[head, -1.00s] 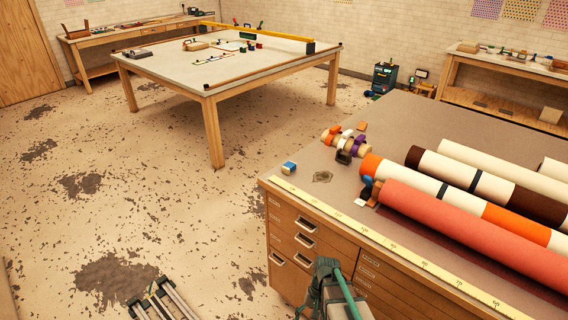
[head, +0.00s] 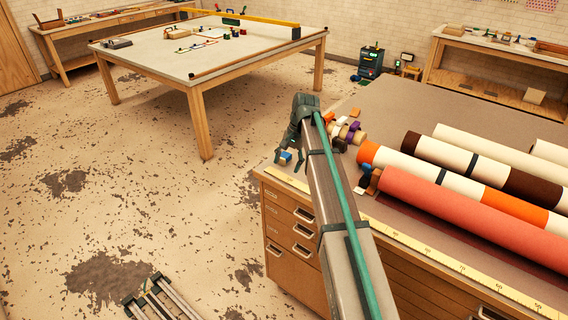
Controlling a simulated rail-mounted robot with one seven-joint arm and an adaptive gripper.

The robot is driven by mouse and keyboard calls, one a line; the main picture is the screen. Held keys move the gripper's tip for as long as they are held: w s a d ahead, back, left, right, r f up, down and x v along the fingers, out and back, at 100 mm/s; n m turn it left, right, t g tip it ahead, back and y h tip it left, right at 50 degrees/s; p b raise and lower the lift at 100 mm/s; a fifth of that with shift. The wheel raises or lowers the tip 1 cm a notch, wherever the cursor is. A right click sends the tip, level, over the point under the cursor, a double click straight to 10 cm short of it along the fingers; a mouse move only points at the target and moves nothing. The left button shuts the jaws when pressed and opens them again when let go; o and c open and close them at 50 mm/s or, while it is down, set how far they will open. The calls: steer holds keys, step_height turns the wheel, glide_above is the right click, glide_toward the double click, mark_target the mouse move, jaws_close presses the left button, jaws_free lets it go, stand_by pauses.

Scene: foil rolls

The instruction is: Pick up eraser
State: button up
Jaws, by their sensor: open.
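A small blue and white block (head: 285,156), which looks like the eraser, lies on the near left corner of the drawer cabinet's top in the head view. My gripper (head: 289,161) points down over this corner, with its fingers open. The block shows between and behind the fingers in the picture and is partly covered by them. I cannot tell how high the fingertips are above it or whether they touch it.
Tape rolls (head: 350,132) sit just right of my gripper. Several long rolls (head: 470,235) lie across the cabinet top (head: 390,95). A yellow ruler (head: 420,245) runs along its front edge. A large table (head: 180,62) stands behind, across open floor.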

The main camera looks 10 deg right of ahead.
steer(key=w+d+r+m+h+b, duration=0.1)
steer(key=w+r+m+h+b, duration=0.3)
steer(key=w, duration=0.7)
steer(key=n+y+p, duration=0.1)
steer(key=n+p, duration=0.1)
steer(key=p, duration=0.1)
glide_above(285, 154)
steer(key=f, duration=0.3)
steer(key=shift+s+d, duration=0.15)
steer(key=shift+s, duration=0.1)
steer(key=shift+w+f+p, duration=0.15)
steer(key=shift+f+p, duration=0.4)
steer(key=shift+f, duration=1)
steer(key=shift+w+f+p, duration=0.1)
steer(key=shift+f+p, duration=0.45)
steer(key=shift+f, duration=0.95)
steer(key=shift+c, duration=0.4)
steer(key=c, duration=1.2)
steer(key=shift+r, duration=0.15)
